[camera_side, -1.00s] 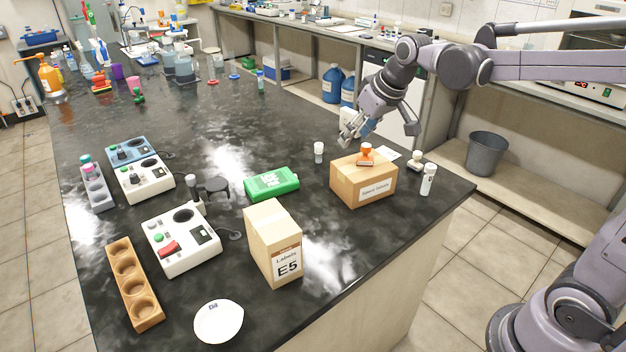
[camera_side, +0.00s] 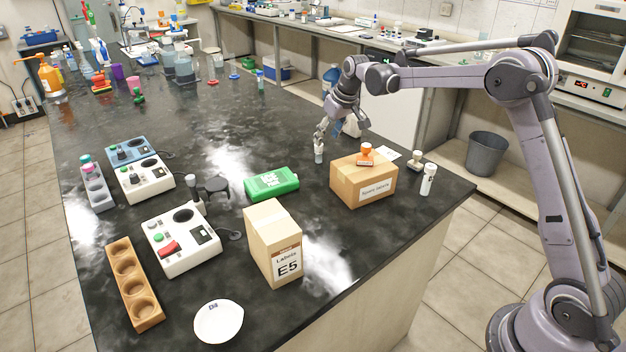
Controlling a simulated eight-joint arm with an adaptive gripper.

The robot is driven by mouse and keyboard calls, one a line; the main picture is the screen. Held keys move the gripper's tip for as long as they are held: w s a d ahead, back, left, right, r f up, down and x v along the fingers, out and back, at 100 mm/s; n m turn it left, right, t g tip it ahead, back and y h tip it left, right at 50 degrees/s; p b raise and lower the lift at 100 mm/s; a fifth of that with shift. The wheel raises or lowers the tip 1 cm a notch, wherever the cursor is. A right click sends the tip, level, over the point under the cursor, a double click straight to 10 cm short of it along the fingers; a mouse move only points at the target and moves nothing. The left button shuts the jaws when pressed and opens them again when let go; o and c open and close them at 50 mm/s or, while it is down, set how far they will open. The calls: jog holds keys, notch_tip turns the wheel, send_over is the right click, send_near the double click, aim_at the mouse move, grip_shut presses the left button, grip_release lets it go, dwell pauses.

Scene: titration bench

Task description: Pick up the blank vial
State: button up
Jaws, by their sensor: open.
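A small white-capped vial (camera_side: 319,156) stands upright on the dark bench, left of the brown "Spare labels" box; I see no marking on it at this size. My gripper (camera_side: 320,137) points down at this vial's top, with its jaws open. The fingers overlap the cap in the picture, and I cannot tell whether they touch it. A second white-capped vial (camera_side: 427,182) stands near the bench's right edge, with a small dark mark on its side.
The spare labels box (camera_side: 361,185) carries an orange-handled stamp (camera_side: 366,153). Another stamp (camera_side: 416,160) stands to its right. A green box (camera_side: 271,184) lies to the left, and a "Labels E5" carton (camera_side: 273,245) stands in front. The bench behind the vial is clear.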

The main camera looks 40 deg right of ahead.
aim_at(322, 146)
jog(key=shift+w+x, duration=0.15)
jog(key=shift+x, duration=1.95)
jog(key=shift+w+x, duration=0.1)
jog(key=shift+x, duration=2)
jog(key=shift+a+r, duration=0.1)
jog(key=shift+c, duration=0.3)
grip_shut()
